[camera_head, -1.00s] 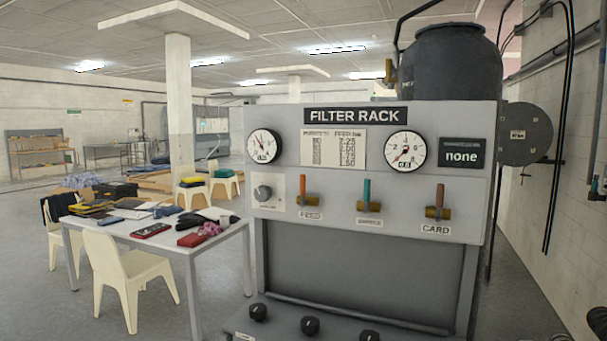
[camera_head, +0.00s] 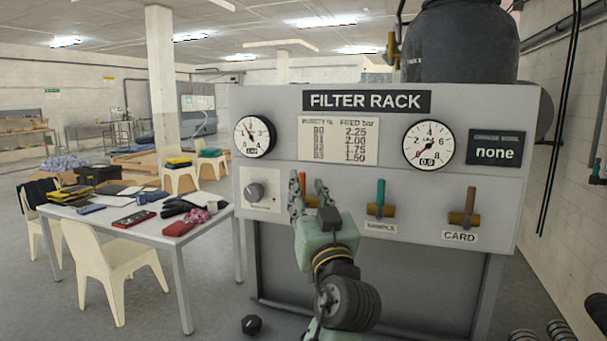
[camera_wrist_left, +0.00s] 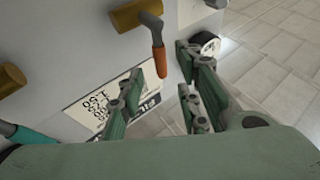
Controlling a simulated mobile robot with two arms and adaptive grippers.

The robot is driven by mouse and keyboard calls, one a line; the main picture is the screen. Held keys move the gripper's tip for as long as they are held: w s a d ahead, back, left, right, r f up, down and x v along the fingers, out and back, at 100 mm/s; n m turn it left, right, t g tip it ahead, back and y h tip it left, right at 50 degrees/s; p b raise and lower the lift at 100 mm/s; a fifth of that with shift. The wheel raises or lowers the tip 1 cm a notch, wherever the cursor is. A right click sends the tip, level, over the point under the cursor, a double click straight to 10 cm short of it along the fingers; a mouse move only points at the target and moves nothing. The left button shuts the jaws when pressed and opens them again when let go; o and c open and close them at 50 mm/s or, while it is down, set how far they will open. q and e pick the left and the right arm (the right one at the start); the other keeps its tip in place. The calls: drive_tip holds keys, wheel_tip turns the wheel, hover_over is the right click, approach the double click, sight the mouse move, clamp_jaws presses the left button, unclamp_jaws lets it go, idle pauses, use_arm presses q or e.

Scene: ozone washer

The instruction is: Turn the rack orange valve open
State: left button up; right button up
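The orange valve handle (camera_head: 303,182) is the leftmost of the rack's three levers and points up. Its brass body (camera_head: 312,201) is partly hidden behind my left gripper (camera_head: 309,190). In the wrist view, the orange handle (camera_wrist_left: 160,62) hangs from its brass body (camera_wrist_left: 138,13), with its tip in line with the gap between the spread fingers of my left gripper (camera_wrist_left: 162,85). The gripper is open and looks close to the handle; I see no clear contact. My right gripper is not in view.
Gauges sit above. A cluttered table (camera_head: 160,230) and chair (camera_head: 110,260) stand at left.

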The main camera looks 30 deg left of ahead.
sight(303, 187)
use_arm(q)
drive_tip(key=shift+w+a+r+p, duration=0.25)
drive_tip(key=shift+w+a+p, duration=0.2)
drive_tip(key=shift+w+a, duration=0.9)
drive_tip(key=shift+a, duration=0.25)
drive_tip(key=shift+d, duration=0.1)
drive_tip(key=shift+c, duration=1.4)
clamp_jaws()
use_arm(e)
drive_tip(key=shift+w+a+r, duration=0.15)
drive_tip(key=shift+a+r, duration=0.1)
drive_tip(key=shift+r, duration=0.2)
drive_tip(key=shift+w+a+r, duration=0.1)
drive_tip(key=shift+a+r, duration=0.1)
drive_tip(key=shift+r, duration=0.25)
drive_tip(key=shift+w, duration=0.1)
